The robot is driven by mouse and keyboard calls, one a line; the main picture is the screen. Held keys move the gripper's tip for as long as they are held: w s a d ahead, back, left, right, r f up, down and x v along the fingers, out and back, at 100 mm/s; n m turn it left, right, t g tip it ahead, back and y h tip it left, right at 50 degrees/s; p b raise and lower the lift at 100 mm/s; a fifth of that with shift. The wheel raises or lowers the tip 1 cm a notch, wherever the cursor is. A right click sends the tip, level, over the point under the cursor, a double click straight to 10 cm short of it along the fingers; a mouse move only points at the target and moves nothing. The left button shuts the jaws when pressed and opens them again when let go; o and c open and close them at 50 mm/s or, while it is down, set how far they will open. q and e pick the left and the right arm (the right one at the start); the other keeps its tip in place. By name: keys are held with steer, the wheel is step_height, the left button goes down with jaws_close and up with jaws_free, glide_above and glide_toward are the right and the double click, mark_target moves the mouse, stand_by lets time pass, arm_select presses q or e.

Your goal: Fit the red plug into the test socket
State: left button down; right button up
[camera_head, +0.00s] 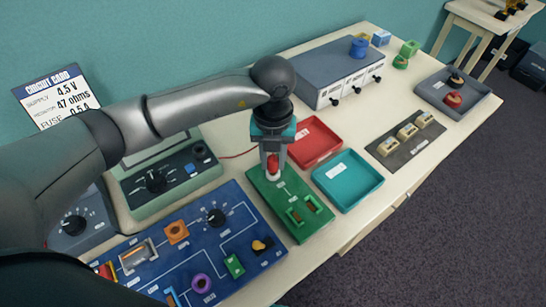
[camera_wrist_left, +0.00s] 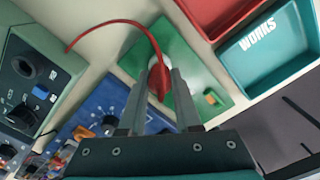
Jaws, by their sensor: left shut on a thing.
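My left gripper (camera_head: 273,163) is shut on the red plug (camera_head: 273,167), pointing down over the upper left end of the green board (camera_head: 288,228). A pale round socket (camera_head: 272,178) on that board shows just under the plug. In the left wrist view, the red plug (camera_wrist_left: 158,80) sits between the two grey fingers, its red cable (camera_wrist_left: 105,25) curving off to the left. The pale socket (camera_wrist_left: 150,58) shows right behind the plug there. I cannot tell whether the plug touches the socket or is seated in it. My right gripper is not in view.
A blue circuit board (camera_head: 240,207) lies left of the green board. A green meter box (camera_head: 190,185) stands behind it. A red tray (camera_head: 322,138) and a teal tray (camera_head: 372,180) lie close on the right. A grey power unit (camera_head: 325,70) stands farther back.

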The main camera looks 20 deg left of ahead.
arm_select(q)
steer(key=shift+f+b, duration=0.5)
steer(key=shift+f, duration=0.2)
stand_by(0.4)
steer(key=shift+c, duration=0.2)
jaws_free()
steer(key=shift+r, duration=0.1)
stand_by(0.4)
steer(key=shift+r+p, duration=3.2)
steer(key=shift+r, duration=0.8)
steer(key=shift+f, duration=0.1)
